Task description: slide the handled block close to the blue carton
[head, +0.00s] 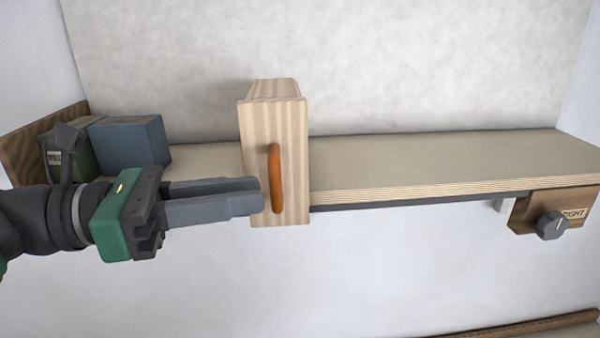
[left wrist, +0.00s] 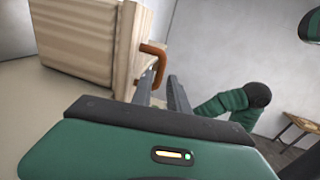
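The handled block (head: 272,150) is a tall pale wooden block standing upright on a plywood shelf. An orange handle (head: 276,180) is on its front face. The blue carton (head: 130,143) stands to its left on the shelf, with a clear gap between them. My left gripper (head: 261,196) reaches in from the left, its fingertips just left of the handle's lower part. In the left wrist view the fingers (left wrist: 161,82) are apart, and the handle (left wrist: 152,62) shows just beyond them, nearer the left finger. I cannot tell whether they touch. My right gripper is not seen.
The shelf (head: 430,165) is bare to the block's right. A green carton (head: 86,152) stands left of the blue one, by a brown wooden end board (head: 25,152). A wooden box with a grey knob (head: 552,226) hangs under the shelf's right end.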

